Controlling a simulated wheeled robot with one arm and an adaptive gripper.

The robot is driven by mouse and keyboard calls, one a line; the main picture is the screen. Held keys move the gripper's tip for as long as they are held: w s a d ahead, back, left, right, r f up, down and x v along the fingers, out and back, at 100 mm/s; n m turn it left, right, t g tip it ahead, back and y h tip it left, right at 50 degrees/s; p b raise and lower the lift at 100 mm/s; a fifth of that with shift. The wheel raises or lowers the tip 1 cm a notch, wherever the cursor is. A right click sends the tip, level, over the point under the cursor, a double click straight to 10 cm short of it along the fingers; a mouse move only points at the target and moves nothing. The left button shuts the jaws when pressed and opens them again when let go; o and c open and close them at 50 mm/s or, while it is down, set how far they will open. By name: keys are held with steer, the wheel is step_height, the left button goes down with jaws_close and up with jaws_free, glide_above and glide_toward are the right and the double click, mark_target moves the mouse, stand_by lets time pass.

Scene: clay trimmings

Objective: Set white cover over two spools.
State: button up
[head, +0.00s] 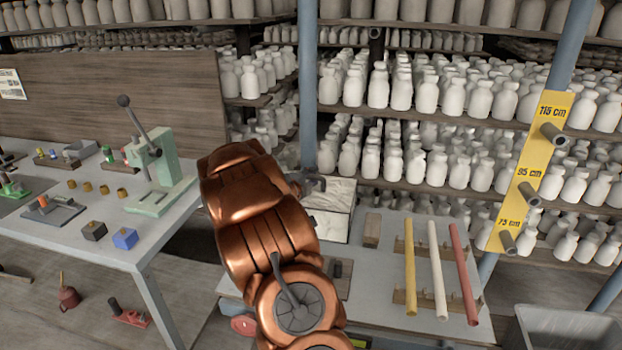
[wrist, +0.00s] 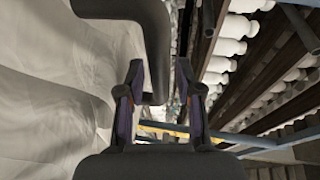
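The white cover (head: 330,222) is a pale, boxy shape at the back of the near table, partly hidden behind my arm. Its creased white surface (wrist: 50,90) fills the left of the wrist view. A thick dark grey bent bar (wrist: 155,45), like a handle, stands beside that surface. My gripper (wrist: 160,72) has its fingers apart, with the bar reaching between them. A narrow gap shows between the bar and the right finger; contact on the left is unclear. In the head view my gripper (head: 308,184) is small, at the cover's upper edge. I cannot make out two spools.
Yellow, white and red rods (head: 439,270) lie on wooden rests on the near table (head: 385,222). A wooden block (head: 372,230) stands beside the cover. A blue post (head: 307,85) rises behind. A yellow height board (head: 530,170) and grey bin (head: 570,325) are right.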

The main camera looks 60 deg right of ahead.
steer(key=shift+o, duration=0.2)
steer(key=shift+r, duration=0.2)
steer(key=shift+a, duration=0.4)
steer(key=b+v, duration=0.2)
steer(key=v, duration=0.9)
steer(key=shift+a, duration=0.1)
